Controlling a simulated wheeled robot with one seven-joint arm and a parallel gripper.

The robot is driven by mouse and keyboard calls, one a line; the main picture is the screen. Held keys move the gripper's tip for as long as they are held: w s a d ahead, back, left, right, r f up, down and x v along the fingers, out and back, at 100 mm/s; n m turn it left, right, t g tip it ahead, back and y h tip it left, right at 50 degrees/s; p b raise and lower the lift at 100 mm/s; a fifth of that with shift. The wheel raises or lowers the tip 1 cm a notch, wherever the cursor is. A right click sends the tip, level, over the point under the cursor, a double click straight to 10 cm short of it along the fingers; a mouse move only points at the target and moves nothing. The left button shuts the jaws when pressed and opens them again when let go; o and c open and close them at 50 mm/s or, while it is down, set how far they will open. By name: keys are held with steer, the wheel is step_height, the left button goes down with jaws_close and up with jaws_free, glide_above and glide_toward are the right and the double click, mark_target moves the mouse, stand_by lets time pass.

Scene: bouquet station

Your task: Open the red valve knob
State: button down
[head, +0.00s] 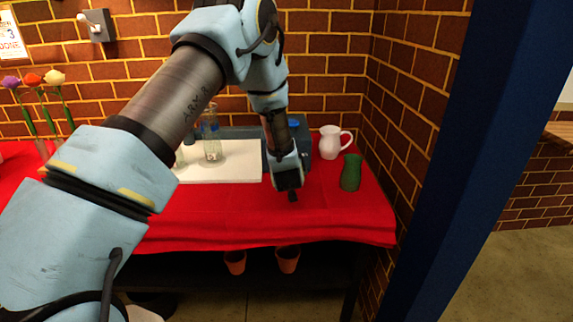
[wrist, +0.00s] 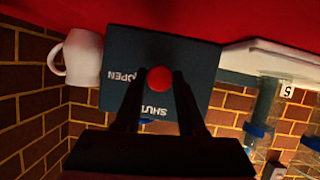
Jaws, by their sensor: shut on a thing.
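The red valve knob (wrist: 159,79) shows in the wrist view as a round red ball on the face of a dark blue-grey box (wrist: 190,52). In the head view my gripper (head: 291,190) is in front of the box (head: 304,146), and the knob is hidden.
A white pitcher (head: 330,142) and a green vase (head: 351,172) stand right of the box. A white board (head: 232,166) with glass bottles (head: 212,140) lies to its left. Flowers (head: 34,82) stand far left. The red cloth's front is clear.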

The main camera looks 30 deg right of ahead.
steer(key=shift+m+y, duration=0.3)
steer(key=shift+m, duration=0.2)
steer(key=c, duration=0.5)
jaws_free()
steer(key=shift+s, duration=0.1)
steer(key=b+v, duration=0.2)
steer(key=v, duration=0.8)
steer(key=shift+s+a+r, duration=0.1)
steer(key=shift+s+a, duration=0.05)
steer(key=shift+s, duration=0.1)
